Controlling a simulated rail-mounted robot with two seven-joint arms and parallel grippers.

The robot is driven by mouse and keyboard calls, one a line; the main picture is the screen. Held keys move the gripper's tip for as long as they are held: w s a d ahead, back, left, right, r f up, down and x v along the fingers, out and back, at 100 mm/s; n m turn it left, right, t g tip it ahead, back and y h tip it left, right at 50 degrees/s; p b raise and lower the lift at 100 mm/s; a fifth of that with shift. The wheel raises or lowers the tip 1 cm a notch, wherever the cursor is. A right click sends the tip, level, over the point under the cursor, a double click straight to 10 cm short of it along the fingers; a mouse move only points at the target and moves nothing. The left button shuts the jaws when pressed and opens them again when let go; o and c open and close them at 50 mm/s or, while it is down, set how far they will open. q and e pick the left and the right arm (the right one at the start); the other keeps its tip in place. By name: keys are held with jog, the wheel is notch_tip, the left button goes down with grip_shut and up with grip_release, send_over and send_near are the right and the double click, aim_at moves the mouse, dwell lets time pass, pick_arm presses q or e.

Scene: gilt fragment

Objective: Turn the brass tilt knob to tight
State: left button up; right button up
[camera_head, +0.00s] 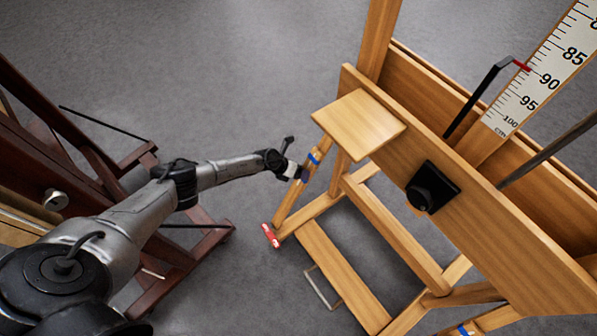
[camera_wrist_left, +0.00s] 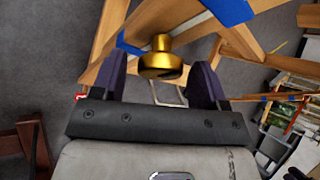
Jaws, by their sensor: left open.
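The brass tilt knob (camera_wrist_left: 161,60) shows in the left wrist view as a round gold knob with a narrower neck. It sits in front of a wooden easel leg marked with blue tape. My left gripper (camera_wrist_left: 161,78) is open, with one dark finger on each side of the knob and gaps between. I cannot tell how deep the knob lies between them. In the head view my left gripper (camera_head: 294,169) is beside the easel's lower left leg, near blue tape. The knob is not visible there. My right gripper is not in view.
A dark red wooden stand (camera_head: 185,245) is at left. Grey floor (camera_head: 240,70) is clear behind the arm.

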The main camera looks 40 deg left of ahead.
pick_arm(q)
jog(key=p+v, duration=0.7)
jog(key=v, duration=0.6)
jog(key=shift+r, duration=0.25)
jog(key=shift+s, duration=0.1)
